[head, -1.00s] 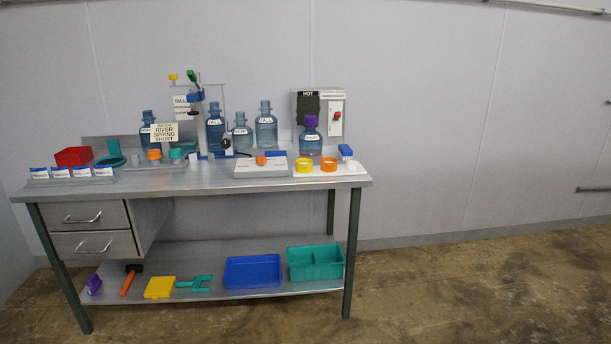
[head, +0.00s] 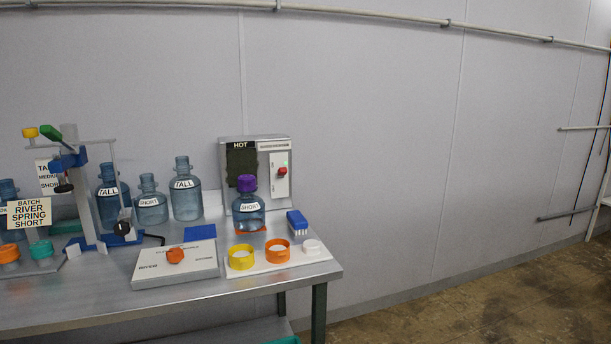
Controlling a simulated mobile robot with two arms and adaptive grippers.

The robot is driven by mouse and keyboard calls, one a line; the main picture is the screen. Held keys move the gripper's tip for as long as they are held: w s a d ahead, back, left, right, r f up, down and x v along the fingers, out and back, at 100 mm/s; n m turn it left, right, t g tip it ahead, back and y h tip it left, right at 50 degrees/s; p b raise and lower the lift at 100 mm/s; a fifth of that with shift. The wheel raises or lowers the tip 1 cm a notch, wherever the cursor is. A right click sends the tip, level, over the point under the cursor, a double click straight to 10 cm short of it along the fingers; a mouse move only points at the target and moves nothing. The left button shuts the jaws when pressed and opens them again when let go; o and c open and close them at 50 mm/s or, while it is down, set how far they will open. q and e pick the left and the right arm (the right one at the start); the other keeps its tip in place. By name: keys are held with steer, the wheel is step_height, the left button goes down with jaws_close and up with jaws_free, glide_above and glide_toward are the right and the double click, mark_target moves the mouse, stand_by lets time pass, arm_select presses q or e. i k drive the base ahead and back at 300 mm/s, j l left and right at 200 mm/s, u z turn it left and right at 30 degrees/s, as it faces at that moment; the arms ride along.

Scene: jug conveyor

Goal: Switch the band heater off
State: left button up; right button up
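The band heater is a grey box (head: 226,160) at the back right of the bench, with a dark panel labelled HOT on its left part. Neither of my grippers is in the head view.
The metal bench (head: 110,308) ends at the right. Yellow and orange rings (head: 277,251) lie on a white mat before the heater. A white box with an orange knob (head: 175,256), several blue jugs (head: 186,193) and a blue-clamped stand (head: 82,195) are to the left. Floor is clear at right.

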mark_target(281, 171)
steer(key=i+l+z, duration=0.1)
steer(key=i+l, duration=0.25)
steer(key=i+l+z, duration=0.1)
steer(key=i+l, duration=0.2)
steer(key=i, duration=0.15)
steer(key=i+l+z, duration=0.1)
steer(key=i+l, duration=0.2)
steer(key=i, duration=0.15)
steer(key=i+l+z, duration=0.1)
steer(key=i+l, duration=0.15)
steer(key=i, duration=0.15)
steer(key=i+l, duration=0.2)
steer(key=i, duration=0.25)
steer(key=z, duration=0.05)
